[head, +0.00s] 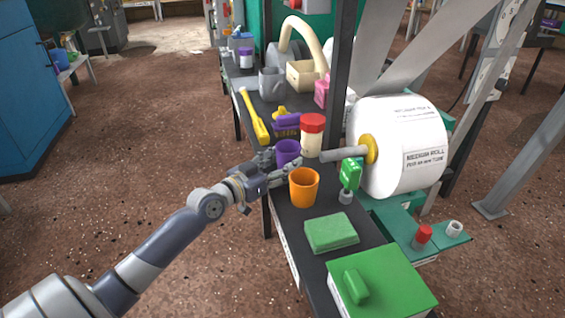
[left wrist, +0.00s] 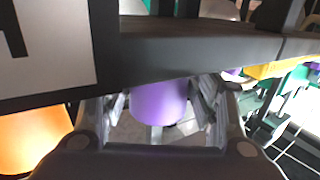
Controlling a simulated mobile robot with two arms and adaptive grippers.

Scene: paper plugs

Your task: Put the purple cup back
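The purple cup (head: 288,152) stands upright on the dark bench, close to its left edge, just behind the orange cup (head: 304,187). My left gripper (head: 268,167) reaches in from the left at the bench edge, right beside the purple cup. In the left wrist view the purple cup (left wrist: 158,102) shows between the two spread fingers of my left gripper (left wrist: 162,108). The fingers look open, one on each side; whether they touch the cup is unclear. The bench edge hides part of the cup there. My right gripper is not in view.
A red-lidded jar (head: 312,135) stands behind the purple cup. A large white paper roll (head: 402,148) is at right. A green sponge (head: 332,233) and green box (head: 382,285) lie nearer. A dark post (head: 342,70) rises from the bench.

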